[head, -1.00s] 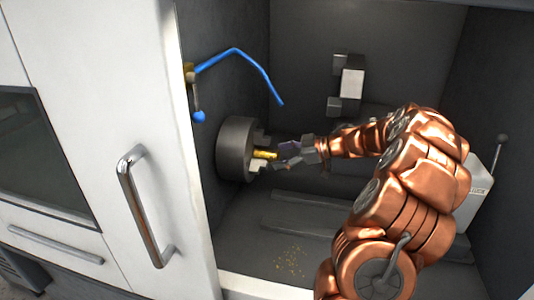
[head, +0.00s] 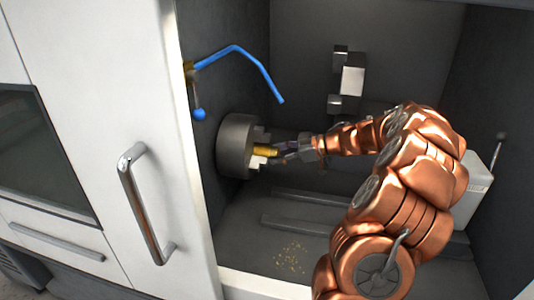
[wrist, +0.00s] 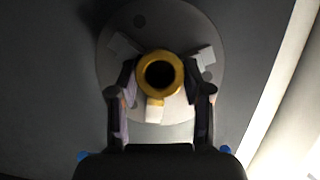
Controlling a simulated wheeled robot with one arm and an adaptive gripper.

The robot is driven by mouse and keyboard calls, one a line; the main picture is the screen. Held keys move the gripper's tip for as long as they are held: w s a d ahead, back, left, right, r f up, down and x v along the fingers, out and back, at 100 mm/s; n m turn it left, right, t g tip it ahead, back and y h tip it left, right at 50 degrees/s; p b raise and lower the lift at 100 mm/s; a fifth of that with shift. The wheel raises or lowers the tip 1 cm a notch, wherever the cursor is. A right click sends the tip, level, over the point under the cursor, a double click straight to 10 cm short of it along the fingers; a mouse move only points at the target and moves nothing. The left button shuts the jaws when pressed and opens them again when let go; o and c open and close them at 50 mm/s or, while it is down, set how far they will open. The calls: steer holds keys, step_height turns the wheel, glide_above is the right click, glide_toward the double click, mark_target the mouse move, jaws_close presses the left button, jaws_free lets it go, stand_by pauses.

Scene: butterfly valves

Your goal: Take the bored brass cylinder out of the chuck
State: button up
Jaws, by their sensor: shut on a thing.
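The bored brass cylinder (head: 266,152) juts from the front of the grey chuck (head: 234,147) on the left wall of the machine. My gripper (head: 282,150) reaches in from the right and is shut on the outer end of the cylinder. In the wrist view the cylinder (wrist: 160,58) shows end on, with a dark round bore, and the fingers of my gripper (wrist: 160,84) flank it left and right. The chuck face (wrist: 140,25) is behind it, with pale jaws around. How deep the cylinder sits between the jaws is hidden.
A blue hose (head: 240,52) arches above the chuck. The white door (head: 110,130) with its bar handle (head: 143,205) stands at the left. A grey block fixture (head: 352,80) is on the back wall. Rails (head: 300,225) and brass chips lie on the floor below.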

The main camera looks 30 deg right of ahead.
jaws_close()
steer(key=shift+r, duration=0.2)
